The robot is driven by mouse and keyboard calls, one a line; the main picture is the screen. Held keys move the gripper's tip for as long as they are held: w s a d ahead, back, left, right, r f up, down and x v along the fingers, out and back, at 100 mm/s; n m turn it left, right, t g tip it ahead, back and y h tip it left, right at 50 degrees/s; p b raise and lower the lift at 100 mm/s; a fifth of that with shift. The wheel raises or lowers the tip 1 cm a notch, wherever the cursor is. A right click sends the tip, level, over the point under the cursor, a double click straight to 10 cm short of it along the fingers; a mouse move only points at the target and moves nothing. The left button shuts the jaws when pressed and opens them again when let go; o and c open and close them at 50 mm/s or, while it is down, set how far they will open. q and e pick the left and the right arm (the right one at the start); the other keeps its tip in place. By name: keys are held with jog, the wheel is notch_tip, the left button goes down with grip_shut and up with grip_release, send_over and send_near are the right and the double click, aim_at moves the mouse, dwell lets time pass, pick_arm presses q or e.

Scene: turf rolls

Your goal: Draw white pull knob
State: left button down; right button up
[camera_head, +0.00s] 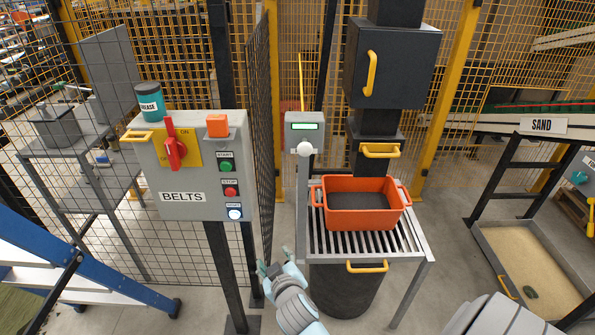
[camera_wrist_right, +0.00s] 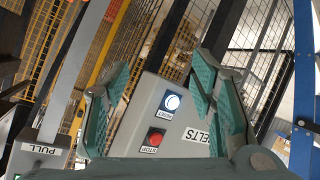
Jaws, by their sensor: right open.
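The white pull knob (camera_head: 305,148) is a round knob on the front of a small grey box (camera_head: 299,125) with a green display, on a grey post. My right gripper (camera_head: 274,263) is low in the head view, below and left of the knob and well apart from it. In the right wrist view, my right gripper (camera_wrist_right: 160,82) has its fingers spread with nothing between them. A PULL label (camera_wrist_right: 41,148) shows at the lower left of that view; I cannot make out the knob there. My left gripper is not in view.
The BELTS control box (camera_head: 190,165) with a red switch and buttons stands left of a mesh panel (camera_head: 260,130). An orange bin (camera_head: 362,203) sits on a slatted stand (camera_head: 410,245) to the right. A black drum (camera_head: 338,290) is under it. A sand tray (camera_head: 487,232) lies at far right.

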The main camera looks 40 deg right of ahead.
notch_tip(320, 180, up, 13)
jog(key=d+m+t+h, duration=0.2)
jog(key=h, duration=0.1)
jog(key=m+t+h+b, duration=0.1)
jog(key=m+h+b, duration=0.1)
jog(key=m+h, duration=0.1)
send_near(305, 152)
jog(key=shift+m, duration=0.3)
jog(key=x, duration=1)
jog(key=shift+d+p, duration=0.1)
jog(key=shift+p, duration=0.2)
jog(key=shift+w+d, duration=0.2)
jog(key=shift+w, duration=0.2)
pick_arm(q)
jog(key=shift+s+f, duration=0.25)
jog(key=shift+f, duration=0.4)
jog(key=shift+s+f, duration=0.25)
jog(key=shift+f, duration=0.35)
pick_arm(e)
jog(key=shift+s, duration=0.1)
grip_shut()
